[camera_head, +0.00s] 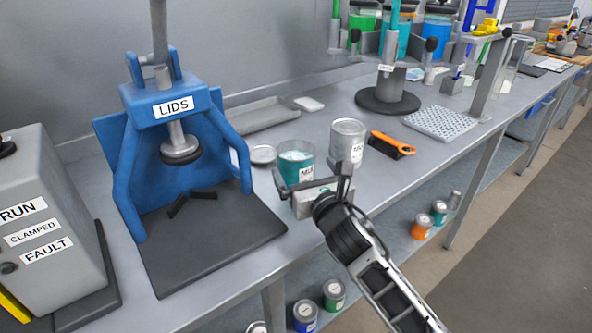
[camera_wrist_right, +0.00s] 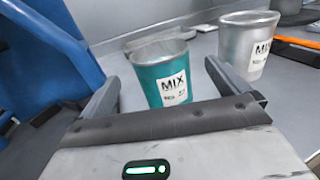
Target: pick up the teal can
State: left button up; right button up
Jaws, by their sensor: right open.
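The teal can (camera_head: 297,156) stands upright on the grey bench, to the right of the blue lid press. Its top is open and it has a white label reading MIX. In the right wrist view the teal can (camera_wrist_right: 160,75) stands just beyond and between the spread fingers. My right gripper (camera_head: 310,180) is open, close in front of the can; in the right wrist view its fingers (camera_wrist_right: 165,90) hold nothing. The can's lower part is partly hidden by the gripper in the head view. My left gripper is not in view.
A silver can (camera_head: 347,140) stands close to the right of the teal can. The blue press (camera_head: 170,105) labelled LIDS is to the left. A round lid (camera_head: 263,155) lies behind, with a grey tray (camera_head: 262,115). An orange-handled tool (camera_head: 393,143) lies to the right.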

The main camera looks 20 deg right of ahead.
aim_at(296, 158)
jog(key=w, duration=0.5)
jog(key=shift+w+a, duration=0.1)
jog(key=shift+w, duration=0.05)
jog(key=c, duration=1.3)
jog(key=shift+c, duration=0.2)
